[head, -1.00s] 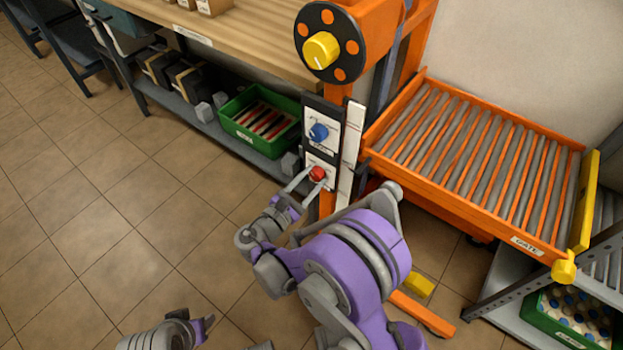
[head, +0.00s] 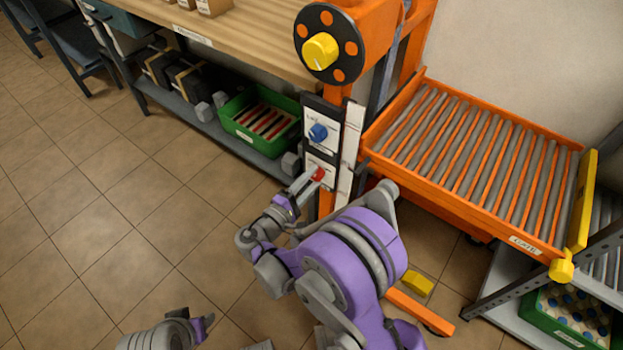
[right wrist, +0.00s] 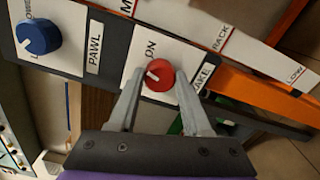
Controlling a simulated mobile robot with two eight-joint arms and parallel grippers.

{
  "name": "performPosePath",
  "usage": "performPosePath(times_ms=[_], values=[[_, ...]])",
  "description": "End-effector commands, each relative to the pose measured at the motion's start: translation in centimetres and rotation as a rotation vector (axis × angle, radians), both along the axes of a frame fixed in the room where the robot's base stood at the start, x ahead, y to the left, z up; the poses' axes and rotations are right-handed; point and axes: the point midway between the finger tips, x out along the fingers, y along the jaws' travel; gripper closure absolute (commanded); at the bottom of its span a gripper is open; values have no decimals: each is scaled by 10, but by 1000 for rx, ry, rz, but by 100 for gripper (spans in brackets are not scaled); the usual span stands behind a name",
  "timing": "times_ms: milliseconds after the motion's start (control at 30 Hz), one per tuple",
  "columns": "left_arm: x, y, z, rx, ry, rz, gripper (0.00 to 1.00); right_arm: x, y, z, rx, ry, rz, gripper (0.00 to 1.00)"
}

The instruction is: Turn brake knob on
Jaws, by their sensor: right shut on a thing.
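The red brake knob (head: 318,173) is on the lower white plate of the dark panel on the orange post. In the right wrist view the red knob (right wrist: 159,75) has a white mark pointing to the left, and the plate reads "ON" above it and "AKE" at its right. My right gripper (head: 311,178) is shut on the red knob, with one finger on each side in the wrist view. Part of my left arm and gripper (head: 190,328) shows at the bottom edge of the head view, and its jaws are not clear.
A blue knob (head: 318,132) labelled "PAWL" in the wrist view sits above the red one. Higher is a yellow knob (head: 320,50) on a black disc. An orange roller conveyor (head: 470,212) stands right; a wooden bench (head: 245,45) stands left. The floor at left is clear.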

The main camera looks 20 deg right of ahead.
Motion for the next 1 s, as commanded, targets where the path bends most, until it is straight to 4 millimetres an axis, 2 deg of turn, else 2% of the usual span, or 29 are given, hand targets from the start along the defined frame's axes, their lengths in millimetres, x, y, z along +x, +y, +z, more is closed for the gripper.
performPosePath(times_ms=[500, 1000], values=[[0, 0, 3, 0, -1, 0, 50, 0, 0, -1, 243, -309, 1, 100], [0, 0, 3, 0, -1, 0, 50, 0, 0, -1, 311, -398, 1, 100]])
